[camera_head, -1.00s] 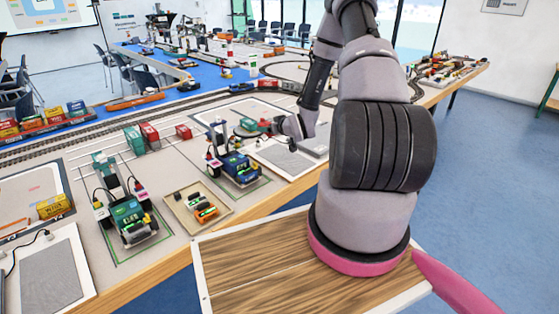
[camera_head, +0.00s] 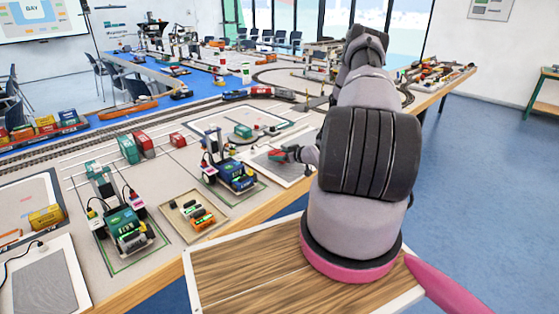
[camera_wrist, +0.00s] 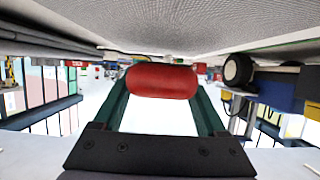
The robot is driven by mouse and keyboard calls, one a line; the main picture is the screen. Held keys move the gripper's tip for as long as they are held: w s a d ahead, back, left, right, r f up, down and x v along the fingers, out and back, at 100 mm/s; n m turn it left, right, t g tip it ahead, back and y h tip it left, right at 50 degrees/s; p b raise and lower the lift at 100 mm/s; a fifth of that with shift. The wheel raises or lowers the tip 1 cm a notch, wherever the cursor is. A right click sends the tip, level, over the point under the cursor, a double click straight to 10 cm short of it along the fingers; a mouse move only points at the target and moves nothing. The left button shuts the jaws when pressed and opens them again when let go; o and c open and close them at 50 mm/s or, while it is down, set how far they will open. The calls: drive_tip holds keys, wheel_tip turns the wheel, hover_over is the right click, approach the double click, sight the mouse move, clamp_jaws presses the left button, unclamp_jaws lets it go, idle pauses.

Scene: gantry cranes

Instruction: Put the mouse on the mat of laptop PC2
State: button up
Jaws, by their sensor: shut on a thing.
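My gripper (camera_wrist: 162,92) is shut on a rounded red thing, which I take for the mouse (camera_wrist: 162,80); it sits between the green fingers. In the head view my gripper (camera_head: 283,153) is at the end of the outstretched arm, low over a grey mat (camera_head: 272,165) on a white-edged board. In the wrist view a grey textured surface (camera_wrist: 200,25) fills the top, close to the mouse. I cannot tell whether the mouse touches it. No PC2 label is readable. Another grey mat (camera_head: 43,285) lies at the lower left.
A blue and green model crane (camera_head: 232,172) stands just left of the gripper. A second green crane (camera_head: 122,225) and a tray of small parts (camera_head: 193,213) are farther left. A white board with a green block (camera_head: 243,131) lies behind the mat.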

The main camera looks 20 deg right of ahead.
wheel_tip(320, 180, down, 2)
drive_tip(key=shift+f, duration=0.1)
drive_tip(key=o, duration=1.3)
drive_tip(key=shift+o, duration=0.2)
